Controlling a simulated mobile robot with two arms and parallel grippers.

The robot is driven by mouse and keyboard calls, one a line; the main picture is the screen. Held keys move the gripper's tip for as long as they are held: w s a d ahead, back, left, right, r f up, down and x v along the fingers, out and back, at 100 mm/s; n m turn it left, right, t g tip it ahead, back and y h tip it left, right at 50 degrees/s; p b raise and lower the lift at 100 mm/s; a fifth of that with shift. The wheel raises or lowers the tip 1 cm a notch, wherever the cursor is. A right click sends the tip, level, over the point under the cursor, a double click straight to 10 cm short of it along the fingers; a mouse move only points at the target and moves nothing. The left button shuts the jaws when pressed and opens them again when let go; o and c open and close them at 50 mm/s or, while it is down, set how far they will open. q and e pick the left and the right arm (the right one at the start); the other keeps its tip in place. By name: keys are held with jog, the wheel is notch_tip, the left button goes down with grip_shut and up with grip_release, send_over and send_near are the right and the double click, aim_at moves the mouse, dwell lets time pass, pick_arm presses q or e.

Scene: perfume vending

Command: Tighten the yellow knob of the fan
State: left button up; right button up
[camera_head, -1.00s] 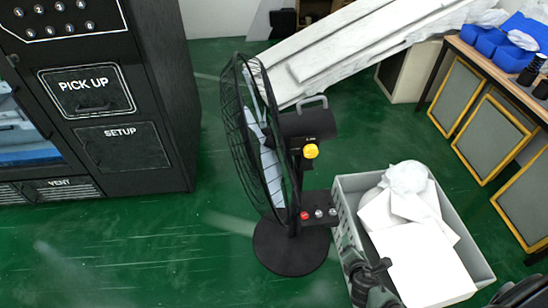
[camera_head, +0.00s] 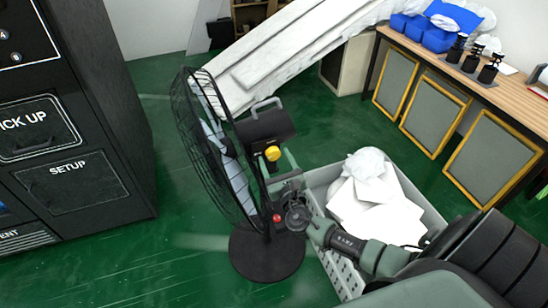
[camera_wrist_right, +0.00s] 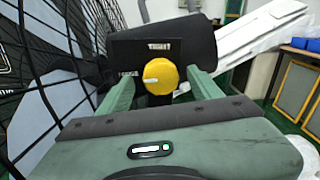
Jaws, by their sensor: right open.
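The black fan (camera_head: 215,150) stands on the green floor on a round base (camera_head: 267,255), its caged head facing left. Its yellow knob (camera_head: 272,153) sits at the back of the motor housing (camera_head: 265,127). In the right wrist view the yellow knob (camera_wrist_right: 160,76) shows between and just beyond my two green fingers. My right gripper (camera_head: 275,163) is open at the knob, one finger on each side; contact cannot be told. It also shows in the right wrist view (camera_wrist_right: 162,85). A red button (camera_head: 277,217) shows on the fan's control box, which my right wrist partly hides. My left gripper is not in view.
A grey crate (camera_head: 347,272) with white paper and bags stands right of the fan, under my right arm. A black vending machine (camera_head: 95,120) is at left. White boards (camera_head: 290,50) lean behind. A wooden table (camera_head: 480,85) stands at right. Green floor is open between machine and fan.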

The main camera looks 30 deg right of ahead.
jog(key=shift+w+d, duration=0.15)
jog(key=shift+w, duration=0.25)
jog(key=c, duration=1.4)
